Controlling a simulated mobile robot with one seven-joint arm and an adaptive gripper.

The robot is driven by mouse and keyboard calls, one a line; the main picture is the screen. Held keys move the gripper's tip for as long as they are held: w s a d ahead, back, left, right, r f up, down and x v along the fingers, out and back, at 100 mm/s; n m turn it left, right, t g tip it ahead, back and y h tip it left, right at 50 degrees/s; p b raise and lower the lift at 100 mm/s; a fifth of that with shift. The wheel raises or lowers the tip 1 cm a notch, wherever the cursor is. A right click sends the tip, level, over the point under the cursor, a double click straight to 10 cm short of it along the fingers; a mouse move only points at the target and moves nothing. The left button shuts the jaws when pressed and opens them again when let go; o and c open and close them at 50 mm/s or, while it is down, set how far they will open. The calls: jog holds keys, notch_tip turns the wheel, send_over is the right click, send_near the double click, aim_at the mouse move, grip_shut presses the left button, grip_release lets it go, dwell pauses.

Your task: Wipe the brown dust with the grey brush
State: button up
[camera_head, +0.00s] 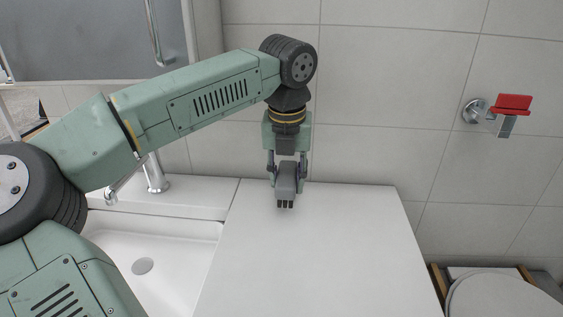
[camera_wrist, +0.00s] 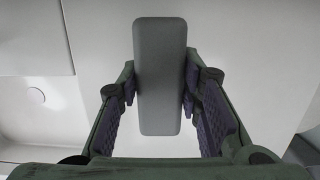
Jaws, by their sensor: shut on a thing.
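My gripper (camera_head: 287,172) is shut on the grey brush (camera_head: 286,184) above the back part of the white counter (camera_head: 310,255). The brush points down, with dark bristle tufts at its lower end; I cannot tell whether they touch the counter. In the wrist view the brush (camera_wrist: 160,78) is a long grey block between the two fingers of my gripper (camera_wrist: 160,88). I see no brown dust in either view.
A white sink (camera_head: 150,265) with a chrome faucet (camera_head: 154,172) lies left of the counter. A tiled wall (camera_head: 370,90) stands behind it. A red-topped wall fixture (camera_head: 513,103) and a toilet lid (camera_head: 500,295) are at the right. The counter's front is clear.

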jog(key=shift+r+p, duration=1.4)
jog(key=shift+r, duration=0.95)
jog(key=shift+f, duration=0.1)
